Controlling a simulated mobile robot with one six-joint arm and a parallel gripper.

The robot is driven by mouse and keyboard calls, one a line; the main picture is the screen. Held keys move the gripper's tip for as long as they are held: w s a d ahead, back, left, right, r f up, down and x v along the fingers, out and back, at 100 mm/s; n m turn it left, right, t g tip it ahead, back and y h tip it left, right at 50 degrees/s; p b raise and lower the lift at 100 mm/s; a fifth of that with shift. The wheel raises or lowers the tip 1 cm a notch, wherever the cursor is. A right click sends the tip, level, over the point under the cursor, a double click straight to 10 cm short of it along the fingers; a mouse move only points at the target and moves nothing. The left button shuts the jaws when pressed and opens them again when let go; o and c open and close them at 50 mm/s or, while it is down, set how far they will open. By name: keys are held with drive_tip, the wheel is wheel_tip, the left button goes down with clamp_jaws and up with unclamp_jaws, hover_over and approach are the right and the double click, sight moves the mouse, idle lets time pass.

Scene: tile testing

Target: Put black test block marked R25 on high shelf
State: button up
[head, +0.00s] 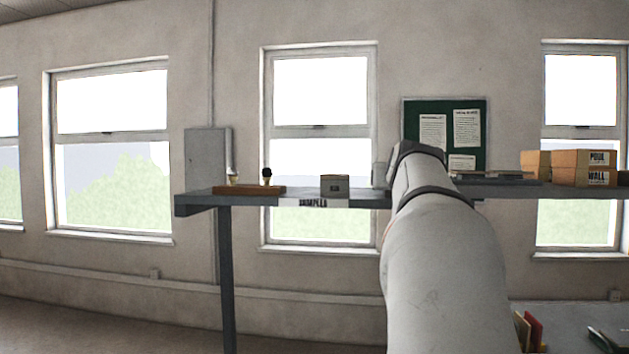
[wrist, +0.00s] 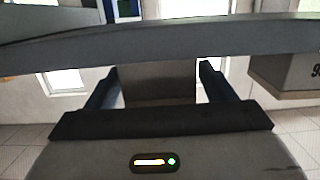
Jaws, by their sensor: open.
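My gripper (wrist: 160,68) is open in the wrist view, with one dark finger on each side. A plain grey-brown block-like surface (wrist: 160,88) shows between the fingers. I see no R25 marking on it and cannot tell whether it is the test block or whether the fingers touch it. In the head view my arm reaches forward, and its end and the gripper are hidden behind it. The high shelf (head: 365,198) is a long dark grey board, partly hidden by my arm. No black block marked R25 can be made out in either view.
On the shelf stand a wooden tray (head: 248,190) with two small items, a small labelled box (head: 334,187), and tan boxes (head: 582,168) at right. A dark band (wrist: 150,45) crosses the wrist view above the palm; a labelled grey box (wrist: 290,75) is at right.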

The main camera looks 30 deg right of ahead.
drive_tip(key=shift+r, duration=0.15)
drive_tip(key=b+v, duration=0.3)
drive_tip(key=v, duration=0.9)
